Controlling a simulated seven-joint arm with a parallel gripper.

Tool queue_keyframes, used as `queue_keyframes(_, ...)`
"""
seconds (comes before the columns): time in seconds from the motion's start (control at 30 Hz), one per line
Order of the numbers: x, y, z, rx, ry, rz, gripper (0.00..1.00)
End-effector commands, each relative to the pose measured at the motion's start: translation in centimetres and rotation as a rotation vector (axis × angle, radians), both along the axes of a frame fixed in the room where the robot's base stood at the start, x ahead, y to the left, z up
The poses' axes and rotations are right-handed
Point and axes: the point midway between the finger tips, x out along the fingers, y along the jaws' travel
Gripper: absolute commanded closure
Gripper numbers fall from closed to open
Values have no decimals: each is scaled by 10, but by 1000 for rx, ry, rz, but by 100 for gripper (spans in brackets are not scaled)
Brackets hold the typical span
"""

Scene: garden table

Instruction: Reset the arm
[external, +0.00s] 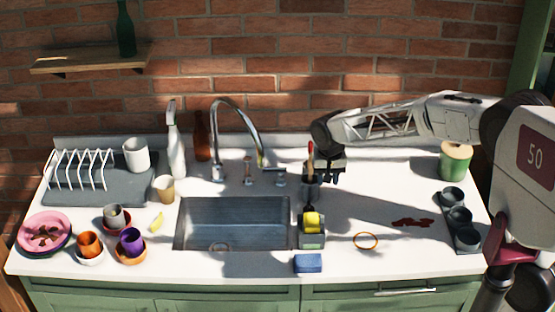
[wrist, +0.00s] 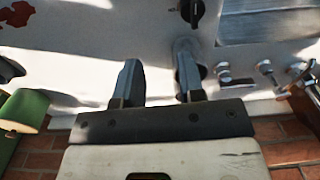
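My arm reaches in from the right in the external view. My gripper (external: 325,179) hangs fingers-down over the counter behind and right of the sink, close to a dark cup (external: 311,191) holding a red-handled tool (external: 310,158). In the wrist view my gripper (wrist: 158,78) has its two fingers well apart, with bare white counter showing between them and nothing held. A dark round thing shows partly behind the right finger in that view. I cannot tell whether the gripper touches the cup or the tool.
The steel sink (external: 232,224) and tap (external: 240,125) stand left of my gripper. A green canister (external: 454,163), dark cups on a tray (external: 468,246), a red stain (external: 412,222) and an orange ring (external: 365,241) are to the right. The counter between is clear.

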Motion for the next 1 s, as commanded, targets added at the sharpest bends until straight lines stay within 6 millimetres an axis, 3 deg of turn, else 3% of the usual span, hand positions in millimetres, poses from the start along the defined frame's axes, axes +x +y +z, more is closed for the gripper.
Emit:
queue_keyframes(0.47, -41, -156, 63, 22, -56, -19, 64)
queue_keyframes(0.7, -77, -227, 83, 26, -86, -26, 64)
queue_keyframes(1.0, -134, -302, 95, 24, -125, -35, 64)
